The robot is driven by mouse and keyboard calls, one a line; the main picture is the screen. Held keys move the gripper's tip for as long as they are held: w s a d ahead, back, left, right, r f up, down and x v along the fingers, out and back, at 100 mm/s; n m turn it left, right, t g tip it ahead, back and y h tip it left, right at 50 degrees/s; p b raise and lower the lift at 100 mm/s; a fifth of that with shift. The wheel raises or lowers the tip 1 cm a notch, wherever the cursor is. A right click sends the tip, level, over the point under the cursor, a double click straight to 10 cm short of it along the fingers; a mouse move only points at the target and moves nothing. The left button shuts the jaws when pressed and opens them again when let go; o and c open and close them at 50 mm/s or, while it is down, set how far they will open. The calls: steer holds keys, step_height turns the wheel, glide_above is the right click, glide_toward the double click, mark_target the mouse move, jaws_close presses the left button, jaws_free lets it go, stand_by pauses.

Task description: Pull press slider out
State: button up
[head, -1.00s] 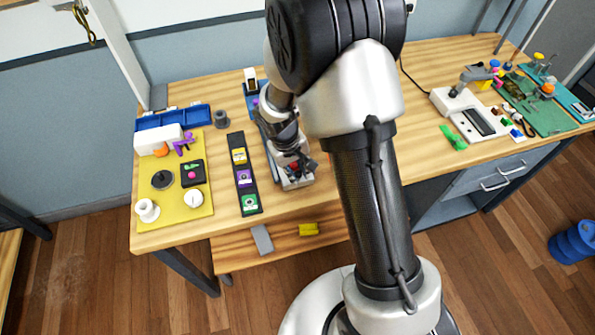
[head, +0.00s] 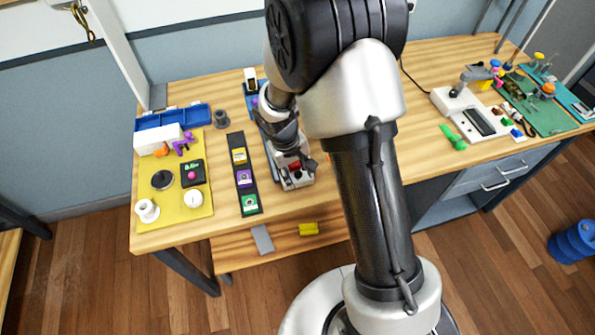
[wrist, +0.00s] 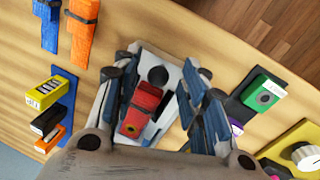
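The press (head: 297,180) is a small pale grey unit with a red slider (head: 294,165) on top, at the front of the bench. In the wrist view, the white press plate (wrist: 178,68) has a round dark hole, and the red slider (wrist: 145,105) lies on it, with a dark round end. My gripper (wrist: 157,75) is open, its blue-grey fingers either side of the slider. The left finger is close to the slider; a wider gap shows at the right. Contact cannot be told. In the head view my gripper (head: 291,150) is over the press, partly hidden by the wrist.
A dark strip (head: 243,180) with yellow, purple and green blocks lies left of the press. A yellow mat (head: 175,220) with several parts lies farther left. Orange (wrist: 83,25) and blue (wrist: 50,28) straps lie near the press. Bare bench shows around it.

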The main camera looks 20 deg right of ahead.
step_height(320, 180, up, 12)
steer(key=a, duration=0.2)
steer(key=shift+s+a+f, duration=0.15)
steer(key=shift+s+f, duration=0.1)
steer(key=s+d+r+m+t+y, duration=0.1)
steer(key=s+d+r+t, duration=0.1)
steer(key=s+r, duration=0.9)
steer(key=s+r+m+t+y, duration=0.1)
steer(key=s+r, duration=0.3)
steer(key=s, duration=0.6)
steer(key=shift+s+d+r+t, duration=0.2)
steer(key=shift+s+t, duration=0.15)
steer(key=shift+t, duration=0.25)
stand_by(0.9)
